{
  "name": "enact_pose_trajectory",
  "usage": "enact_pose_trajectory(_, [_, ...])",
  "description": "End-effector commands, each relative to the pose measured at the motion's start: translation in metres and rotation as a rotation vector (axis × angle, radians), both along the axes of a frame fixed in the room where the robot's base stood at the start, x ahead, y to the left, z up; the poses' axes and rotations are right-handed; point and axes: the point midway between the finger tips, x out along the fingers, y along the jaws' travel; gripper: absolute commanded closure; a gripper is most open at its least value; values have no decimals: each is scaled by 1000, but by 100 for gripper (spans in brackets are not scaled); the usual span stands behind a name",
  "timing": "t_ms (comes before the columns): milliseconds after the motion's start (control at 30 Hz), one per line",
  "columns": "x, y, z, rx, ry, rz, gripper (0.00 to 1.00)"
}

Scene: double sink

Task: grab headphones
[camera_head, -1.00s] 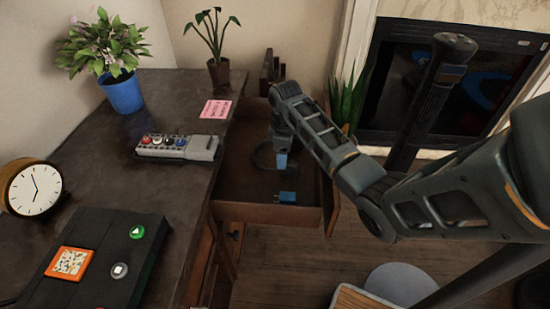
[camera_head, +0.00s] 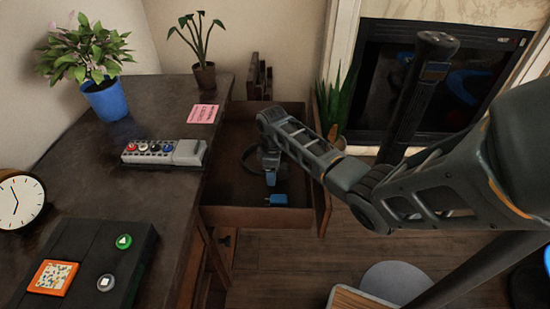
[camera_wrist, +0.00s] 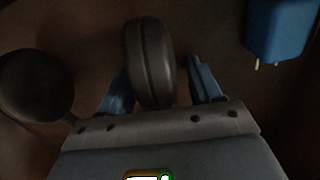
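The dark headphones lie in the open drawer. Part of their curved band (camera_head: 246,160) shows to the left of my gripper in the head view. In the wrist view one ear cup (camera_wrist: 150,60) stands edge-on between the two blue fingers, and the other round ear cup (camera_wrist: 35,85) is at the left. My gripper (camera_head: 270,179) points down inside the drawer. Its fingers (camera_wrist: 160,85) are apart on either side of the ear cup, with a visible gap at the right finger. Much of the headphones is hidden by my arm in the head view.
A blue charger (camera_head: 277,200) with metal prongs lies near the drawer's front, close to my gripper. The drawer (camera_head: 255,218) has raised walls. The desk (camera_head: 185,215) at the left holds a power strip (camera_head: 163,152), clock, potted plants and black box.

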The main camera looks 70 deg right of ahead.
Motion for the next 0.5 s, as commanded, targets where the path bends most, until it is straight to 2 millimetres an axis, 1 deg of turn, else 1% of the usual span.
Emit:
enact_pose_trajectory(33, [0, 0, 0, 0, 0, 0, 41])
enact_pose_trajectory(67, [0, 0, 0, 0, 0, 0, 44])
enact_pose_trajectory(500, [0, 0, 0, 0, 0, 0, 86])
